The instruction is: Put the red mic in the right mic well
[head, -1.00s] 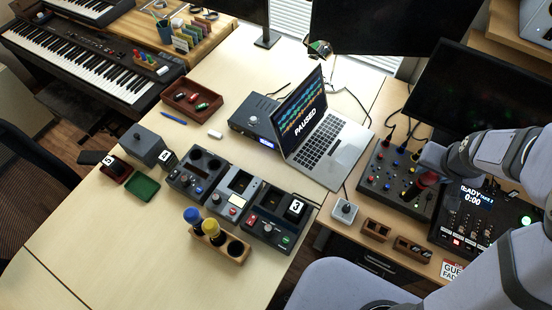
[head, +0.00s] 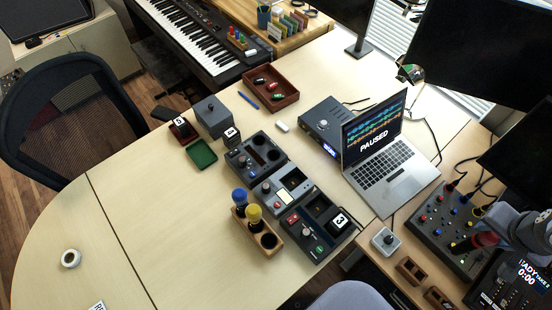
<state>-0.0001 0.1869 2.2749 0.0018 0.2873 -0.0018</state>
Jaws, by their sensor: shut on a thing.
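The red mic (head: 485,240) is at the right, over the mixer with coloured knobs. My gripper (head: 497,226) is shut on it, and the jaws are partly hidden by the arm. Whether the mic touches anything below cannot be told. The wooden mic holder (head: 247,235) stands on the desk left of centre. A blue-topped mic (head: 240,198) is in its left well and a yellow-topped mic (head: 254,214) in its middle well. The right mic well (head: 268,242) is an empty dark hole, well apart from my gripper.
Several control boxes (head: 284,191) stand just behind the holder. A red-brown tray (head: 285,98) is farther back.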

